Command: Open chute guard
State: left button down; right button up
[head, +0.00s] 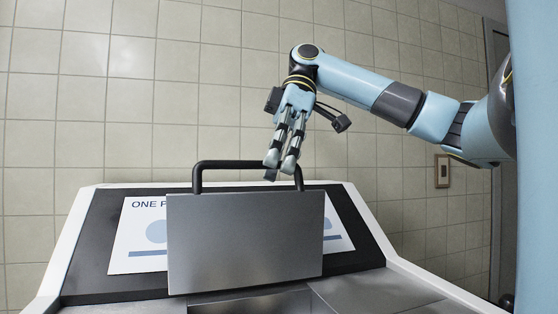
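The chute guard (245,240) is a flat grey metal panel standing up at the front of a machine, with a black bar handle (228,164) along its top. My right gripper (281,170) points down at the right part of this handle. Its two fingers are close together with a narrow gap, and their tips overlap the bar in the picture. I cannot tell whether the bar is between the fingers or behind them. My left gripper is out of view.
Behind the guard is a white sign (125,240) on a sloped black panel (350,225) with a white frame. Below the guard is a dark opening (255,302) in a metal surface. A tiled wall stands behind, with a small wall plate (442,171) at right.

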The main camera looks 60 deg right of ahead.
jog(key=shift+r, duration=0.15)
jog(key=shift+d+r, duration=0.2)
jog(key=shift+r, duration=0.1)
jog(key=shift+d+r, duration=0.1)
jog(key=shift+d, duration=0.3)
jog(key=d, duration=1.1)
jog(key=shift+d, duration=0.25)
